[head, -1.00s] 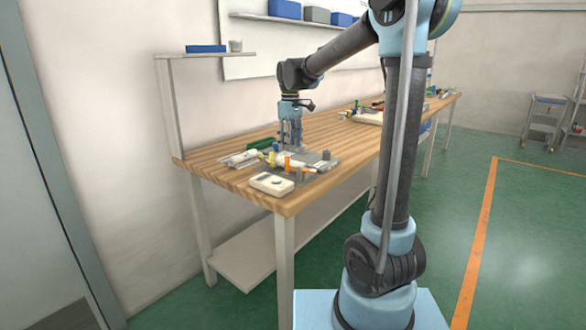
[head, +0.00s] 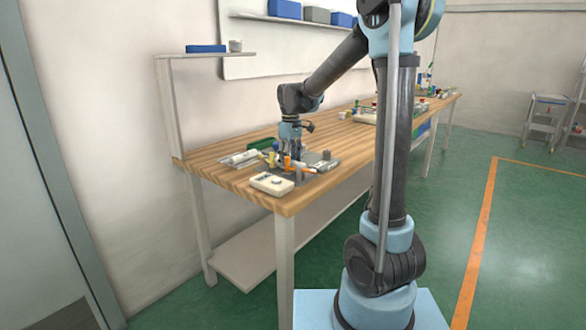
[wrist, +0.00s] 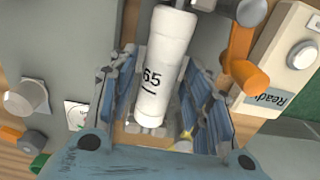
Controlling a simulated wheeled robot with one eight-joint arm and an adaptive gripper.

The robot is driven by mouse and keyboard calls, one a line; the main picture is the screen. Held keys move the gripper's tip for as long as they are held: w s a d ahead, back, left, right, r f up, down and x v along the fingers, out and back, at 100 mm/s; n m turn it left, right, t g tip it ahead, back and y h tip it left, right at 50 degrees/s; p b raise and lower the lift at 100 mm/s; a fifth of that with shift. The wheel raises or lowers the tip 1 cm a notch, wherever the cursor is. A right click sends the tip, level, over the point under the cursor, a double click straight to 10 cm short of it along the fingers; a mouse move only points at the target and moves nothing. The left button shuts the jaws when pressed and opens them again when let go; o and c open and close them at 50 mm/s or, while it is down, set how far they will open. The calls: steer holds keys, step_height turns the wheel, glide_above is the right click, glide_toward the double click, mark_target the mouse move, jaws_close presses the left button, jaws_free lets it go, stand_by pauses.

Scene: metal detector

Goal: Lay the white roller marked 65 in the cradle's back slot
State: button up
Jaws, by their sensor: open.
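The white roller marked 65 (wrist: 166,62) lies lengthwise between the two fingers of my gripper (wrist: 162,88) in the wrist view. The fingers are open, one on each side, with a narrow gap beside the roller. In the head view my gripper (head: 290,152) is low over the work area near the table's left end, and it hides most of what is below it. I cannot make out the cradle's slots, as the gripper and roller cover that area.
A pale meter (head: 272,183) stands at the table's front corner; its display reads "Ready" in the wrist view (wrist: 268,97). A grey cylinder (wrist: 27,97) and a small white label (wrist: 76,115) are left of the gripper. A green item (head: 262,144) lies behind. Bare wood (head: 210,160) shows at left.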

steer(key=shift+c, duration=0.2)
steer(key=c, duration=0.7)
steer(key=shift+r, duration=2.25)
